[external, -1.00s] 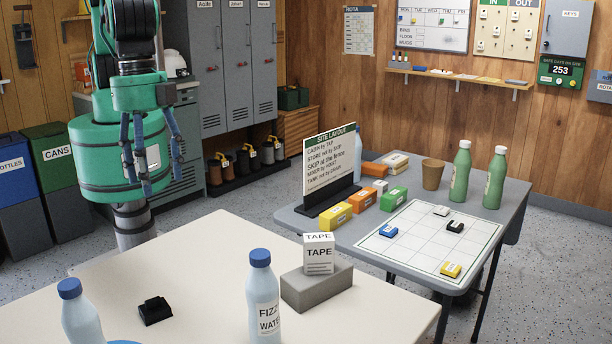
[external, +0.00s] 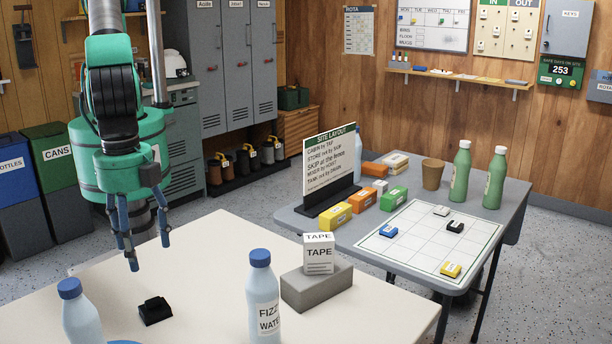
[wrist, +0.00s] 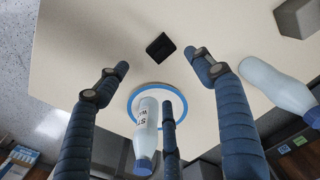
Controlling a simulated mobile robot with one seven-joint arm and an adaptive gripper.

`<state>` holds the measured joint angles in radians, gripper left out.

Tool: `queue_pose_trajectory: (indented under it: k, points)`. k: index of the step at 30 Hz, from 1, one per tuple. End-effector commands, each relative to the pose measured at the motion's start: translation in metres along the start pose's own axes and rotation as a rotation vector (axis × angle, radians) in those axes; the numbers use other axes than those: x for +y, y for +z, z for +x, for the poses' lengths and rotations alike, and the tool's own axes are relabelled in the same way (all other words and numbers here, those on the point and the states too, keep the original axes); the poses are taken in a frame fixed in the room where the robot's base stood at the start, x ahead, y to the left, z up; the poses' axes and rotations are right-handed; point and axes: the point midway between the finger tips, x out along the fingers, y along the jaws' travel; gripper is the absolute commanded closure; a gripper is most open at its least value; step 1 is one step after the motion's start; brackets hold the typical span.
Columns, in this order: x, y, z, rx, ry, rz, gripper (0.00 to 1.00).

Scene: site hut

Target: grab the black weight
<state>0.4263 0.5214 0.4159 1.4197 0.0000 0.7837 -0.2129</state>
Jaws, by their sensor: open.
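The black weight (external: 155,310) is a small dark block on the cream table, left of the middle bottle in the external view. In the wrist view the black weight (wrist: 160,47) lies beyond the fingertips, on bare table. My gripper (external: 140,248) is open and empty. It hangs above the table's left edge, higher than the weight and to its left and behind in the external view. In the wrist view my gripper (wrist: 165,85) shows three blue fingers spread apart, none touching anything.
A blue-capped bottle (external: 82,318) stands close left of the weight. It also shows on a blue-rimmed disc (wrist: 185,98) in the wrist view. Another bottle (external: 262,300) stands to the right. A grey block (external: 316,286) carries a tape box (external: 319,254). Table between is clear.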

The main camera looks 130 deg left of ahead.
Motion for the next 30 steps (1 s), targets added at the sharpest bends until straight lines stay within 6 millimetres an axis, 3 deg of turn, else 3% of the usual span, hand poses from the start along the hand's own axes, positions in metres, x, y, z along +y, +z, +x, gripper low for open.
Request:
queue_pose_trajectory:
  k: [18,30]
  points:
    - [0.000,0.001,0.078,-0.003,-0.001,0.000,0.33]
    - [0.000,0.000,0.084,-0.001,0.000,0.000,0.33]
